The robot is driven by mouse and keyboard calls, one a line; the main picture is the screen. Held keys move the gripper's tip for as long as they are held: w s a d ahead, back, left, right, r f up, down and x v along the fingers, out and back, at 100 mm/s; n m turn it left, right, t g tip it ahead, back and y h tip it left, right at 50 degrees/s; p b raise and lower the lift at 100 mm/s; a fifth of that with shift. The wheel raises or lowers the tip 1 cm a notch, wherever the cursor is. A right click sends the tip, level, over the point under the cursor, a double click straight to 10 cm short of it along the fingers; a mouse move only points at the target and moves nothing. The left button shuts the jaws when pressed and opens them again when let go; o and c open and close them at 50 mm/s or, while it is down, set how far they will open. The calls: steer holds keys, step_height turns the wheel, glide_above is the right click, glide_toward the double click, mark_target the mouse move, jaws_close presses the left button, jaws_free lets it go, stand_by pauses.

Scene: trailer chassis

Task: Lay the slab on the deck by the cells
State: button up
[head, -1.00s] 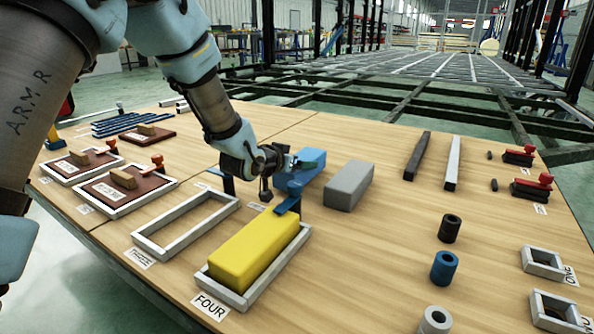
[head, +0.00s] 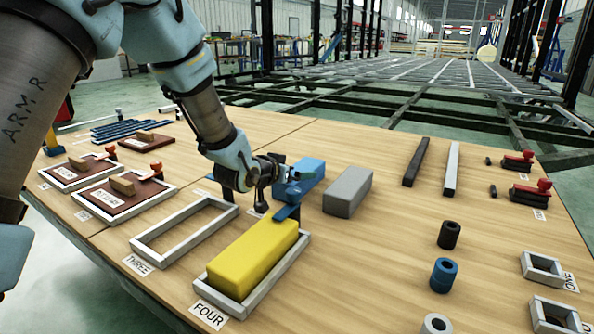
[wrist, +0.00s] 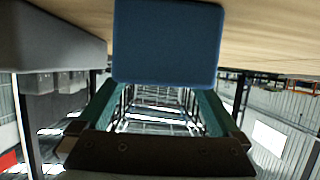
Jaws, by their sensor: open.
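A blue slab (head: 311,173) rests on the wooden deck (head: 385,255), behind the frame marked FOUR. Its end face fills the upper middle of the wrist view (wrist: 168,42). My gripper (head: 289,192) is open at the near left of the blue slab. In the wrist view its two teal fingers (wrist: 152,104) are spread, with the blue face ahead of them; I cannot tell whether they touch it. A yellow slab (head: 252,254) sits in cell FOUR (head: 294,262). Cell THREE (head: 150,258) is an empty grey frame beside it.
A grey slab (head: 347,191) lies just right of the blue one. Two cells at left hold dark red plates (head: 118,193) with handles. Dark and light bars (head: 452,168), several round collars (head: 443,274) and small square frames (head: 541,266) stand at right. Bare deck lies between them.

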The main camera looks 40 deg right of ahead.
steer(key=p+v, duration=0.2)
steer(key=v, duration=0.8)
steer(key=shift+a+r+p, duration=0.2)
steer(key=shift+p, duration=0.15)
steer(key=shift+s+a, duration=0.1)
